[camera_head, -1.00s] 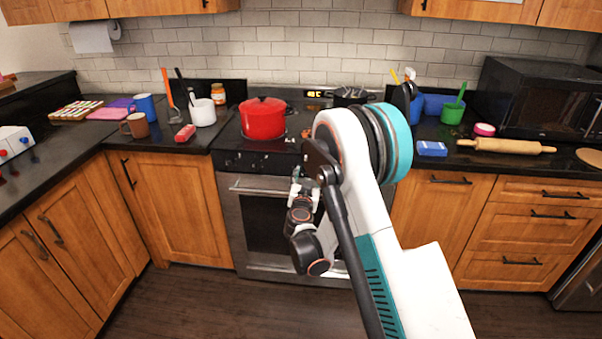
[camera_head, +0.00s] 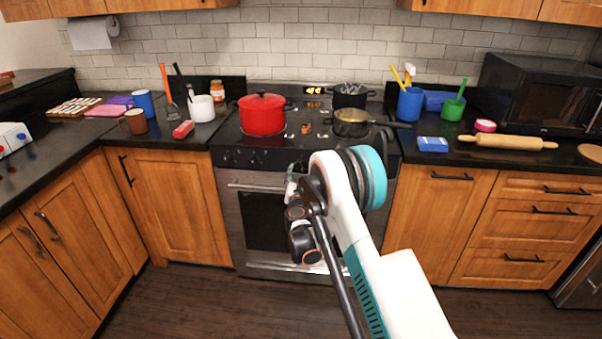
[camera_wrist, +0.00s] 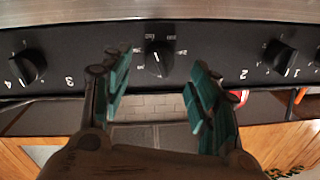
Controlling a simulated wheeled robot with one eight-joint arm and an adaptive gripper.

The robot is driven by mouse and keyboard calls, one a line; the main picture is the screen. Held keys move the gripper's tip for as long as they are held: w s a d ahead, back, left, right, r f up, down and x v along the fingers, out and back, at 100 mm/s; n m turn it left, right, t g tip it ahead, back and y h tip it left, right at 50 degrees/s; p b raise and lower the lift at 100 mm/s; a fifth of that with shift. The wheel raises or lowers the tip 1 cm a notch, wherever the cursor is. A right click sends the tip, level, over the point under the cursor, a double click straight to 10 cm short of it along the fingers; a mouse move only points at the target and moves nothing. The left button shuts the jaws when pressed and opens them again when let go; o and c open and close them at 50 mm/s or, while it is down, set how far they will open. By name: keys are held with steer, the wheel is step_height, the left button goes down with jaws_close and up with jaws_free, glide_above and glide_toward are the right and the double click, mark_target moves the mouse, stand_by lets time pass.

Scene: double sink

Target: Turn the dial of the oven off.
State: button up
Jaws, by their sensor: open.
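The oven (camera_head: 262,220) stands in the middle of the counter run, with a dark control panel along its front. In the wrist view the oven dial (camera_wrist: 158,58) is a black knob with white marks around it, at the top centre. A burner knob marked 4 (camera_wrist: 27,66) is to its left and another burner knob (camera_wrist: 280,56) to its right. My gripper (camera_wrist: 157,88) is open and empty, its two teal-padded fingers spread to either side of the dial, which shows between and beyond their tips. I cannot tell whether they touch it. In the head view my arm hides the gripper's tips.
A red pot (camera_head: 262,114), a pan (camera_head: 352,122) and a dark pot (camera_head: 350,96) stand on the stove top above the panel. The oven door handle (camera_head: 262,186) sticks out below the panel. The floor in front is clear.

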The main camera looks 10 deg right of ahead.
mark_target(301, 168)
steer(key=shift+b+x, duration=0.5)
steer(key=shift+x, duration=1.75)
steer(key=c, duration=1.1)
